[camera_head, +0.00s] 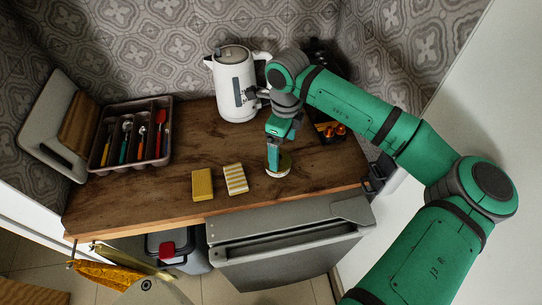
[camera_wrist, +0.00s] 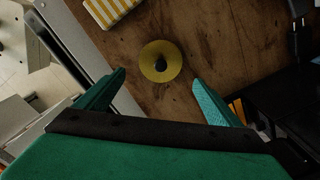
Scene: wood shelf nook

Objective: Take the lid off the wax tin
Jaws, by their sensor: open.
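The wax tin (camera_head: 284,170) is a small round, low tin with a pale side near the front right of the wooden counter, partly hidden behind my gripper in the head view. Its lid (camera_wrist: 148,62) shows in the wrist view as a yellow disc with a small dark knob in its middle, and looks seated on the tin. My gripper (camera_wrist: 158,78) points down just above the tin. Its two green fingers are apart, one on each side of the lid in the wrist view, with nothing between them. I cannot tell whether a finger touches the tin.
A yellow sponge (camera_head: 202,185) and a striped block (camera_head: 235,179) lie left of the tin. A white kettle (camera_head: 235,88) stands behind. A cutlery tray (camera_head: 152,100) is at the left. Dark items (camera_head: 329,127) stand at the back right. The counter's front edge is close.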

